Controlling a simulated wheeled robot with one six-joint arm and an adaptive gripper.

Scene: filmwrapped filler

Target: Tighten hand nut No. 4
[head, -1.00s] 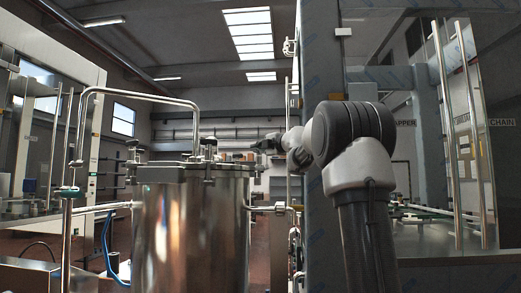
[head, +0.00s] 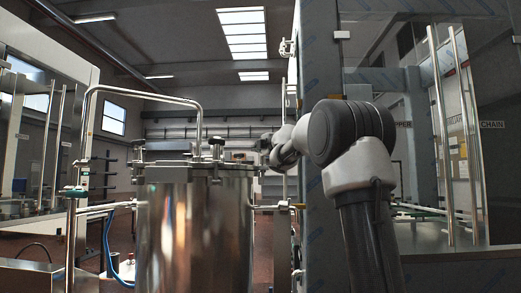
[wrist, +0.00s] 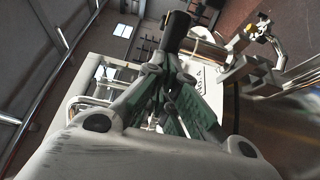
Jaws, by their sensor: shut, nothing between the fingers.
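In the wrist view my gripper (wrist: 170,68) is shut, its two green-padded fingers together with nothing between them. A black cylindrical piece (wrist: 177,26) shows just past the fingertips; I cannot tell whether they touch. A pale label (wrist: 204,82) with upside-down lettering that seems to read "No. 4" lies beside the fingers. In the head view the steel tank (head: 195,235) has clamps with dark hand nuts around its lid, one at right (head: 216,144) and one at left (head: 138,147). Their numbers cannot be read there. My gripper (head: 263,143) is small and dark, right of the lid.
A tall cabinet with glass panels (head: 440,110) stands close on the right. Metal fittings (wrist: 245,65) show at right in the wrist view.

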